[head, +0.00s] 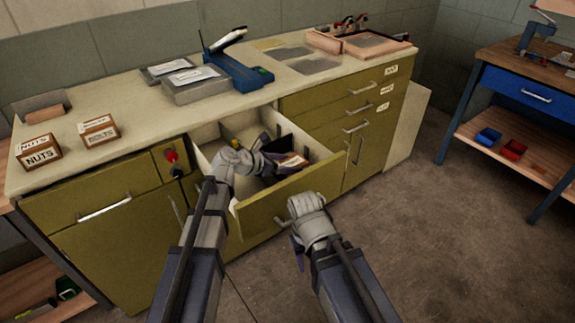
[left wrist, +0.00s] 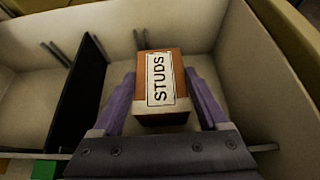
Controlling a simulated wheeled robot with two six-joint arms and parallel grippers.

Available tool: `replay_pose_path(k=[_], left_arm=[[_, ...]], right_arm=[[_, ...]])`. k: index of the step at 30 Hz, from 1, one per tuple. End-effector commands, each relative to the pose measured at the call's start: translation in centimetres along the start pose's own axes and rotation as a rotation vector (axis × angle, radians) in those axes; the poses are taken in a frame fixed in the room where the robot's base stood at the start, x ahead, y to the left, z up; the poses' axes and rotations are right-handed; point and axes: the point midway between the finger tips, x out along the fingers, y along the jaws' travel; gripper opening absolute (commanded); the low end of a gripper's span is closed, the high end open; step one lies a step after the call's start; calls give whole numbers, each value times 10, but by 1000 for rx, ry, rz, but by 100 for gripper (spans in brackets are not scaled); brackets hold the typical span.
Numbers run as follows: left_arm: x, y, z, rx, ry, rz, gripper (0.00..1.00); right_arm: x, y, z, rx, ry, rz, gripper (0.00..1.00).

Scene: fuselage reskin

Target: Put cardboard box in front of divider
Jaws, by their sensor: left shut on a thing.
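The cardboard box (left wrist: 162,115), brown with a white label reading STUDS, sits between the purple fingers of my left gripper (left wrist: 160,78), which is shut on it. In the head view the box (head: 293,162) shows inside the open drawer, by my left gripper (head: 272,162). The divider (left wrist: 78,100) is a dark upright panel across the drawer, left of the box and apart from it in the left wrist view. I cannot tell whether the box touches the drawer floor. My right gripper (head: 287,232) is outside, near the drawer front; its fingers are mostly hidden.
The drawer front (head: 310,190) stands pulled out from the olive cabinet. Thin rods show along the drawer's inner wall. On the counter (head: 135,150) are two boxes, one labelled NUTS (head: 40,152), grey cases (head: 195,88) and a blue tool (head: 237,70). Clear floor lies to the right.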

Motion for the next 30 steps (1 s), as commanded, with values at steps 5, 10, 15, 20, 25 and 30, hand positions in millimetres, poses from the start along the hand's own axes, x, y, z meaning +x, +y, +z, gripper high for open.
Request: replay_pose_path(k=[5, 10, 15, 20, 25, 30], left_arm=[[1, 0, -2, 0, 0, 0, 85], [1, 0, -2, 0, 0, 0, 100], [1, 0, -2, 0, 0, 0, 100], [-7, 0, 2, -1, 0, 1, 100], [-41, -1, 4, -2, 1, 3, 100], [-77, -1, 4, -2, 0, 3, 100]], right_arm=[[2, 0, 0, 0, 0, 0, 50], [2, 0, 0, 0, 0, 0, 50], [2, 0, 0, 0, 0, 0, 50], [-6, 0, 0, 0, 0, 0, 50], [-23, 2, 1, 0, 0, 0, 50], [-40, 4, 2, 0, 0, 0, 50]])
